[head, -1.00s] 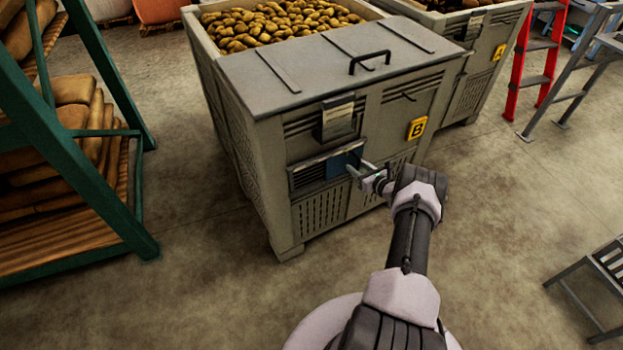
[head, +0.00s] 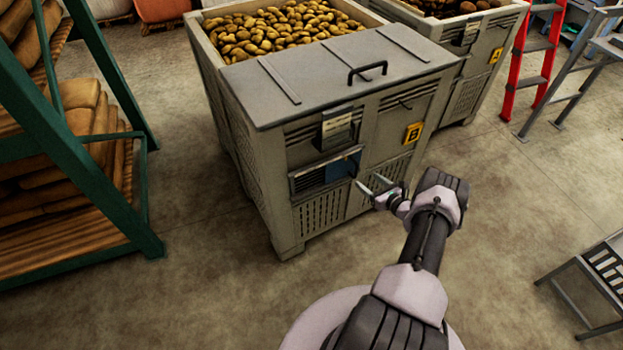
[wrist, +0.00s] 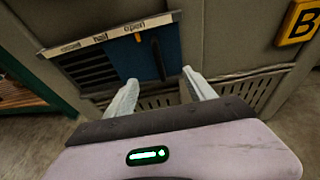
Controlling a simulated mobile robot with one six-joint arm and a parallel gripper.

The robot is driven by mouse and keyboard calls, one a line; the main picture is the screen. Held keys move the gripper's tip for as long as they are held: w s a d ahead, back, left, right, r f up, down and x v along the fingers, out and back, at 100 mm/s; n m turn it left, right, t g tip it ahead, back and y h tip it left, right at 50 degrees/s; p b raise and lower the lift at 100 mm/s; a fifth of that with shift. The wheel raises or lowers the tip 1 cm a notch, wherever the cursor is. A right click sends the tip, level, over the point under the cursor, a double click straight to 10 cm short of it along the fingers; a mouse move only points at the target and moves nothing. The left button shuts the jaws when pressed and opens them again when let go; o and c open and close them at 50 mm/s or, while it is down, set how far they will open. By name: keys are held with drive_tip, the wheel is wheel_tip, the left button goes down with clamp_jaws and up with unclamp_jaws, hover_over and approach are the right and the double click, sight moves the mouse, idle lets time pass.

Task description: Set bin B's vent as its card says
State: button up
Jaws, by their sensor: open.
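Bin B (head: 290,207) is a grey crate with a yellow B plate (head: 413,132), which also shows in the wrist view (wrist: 299,21). Its vent has dark slats bare on the left and a blue sliding plate (head: 343,165) on the right. In the wrist view the blue plate (wrist: 178,52) has a dark upright handle (wrist: 158,58) and an orange mark (wrist: 138,37) below a worded label strip (wrist: 108,34). The card (head: 337,122) hangs above the vent; its text is too small to read. My gripper (head: 371,182) is open and empty, just below and right of the plate, apart from the handle.
A grey lid (head: 335,78) with a black handle covers the bin's front; potatoes lie behind it. Bin A (head: 470,85) stands behind right. A green rack (head: 130,225) with sacks is at left, a red ladder (head: 533,48) at right. The floor before the bin is clear.

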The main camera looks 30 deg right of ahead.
drive_tip(key=p+v, duration=0.5)
drive_tip(key=v, duration=0.9)
drive_tip(key=shift+p, duration=0.35)
drive_tip(key=shift+s+d, duration=0.1)
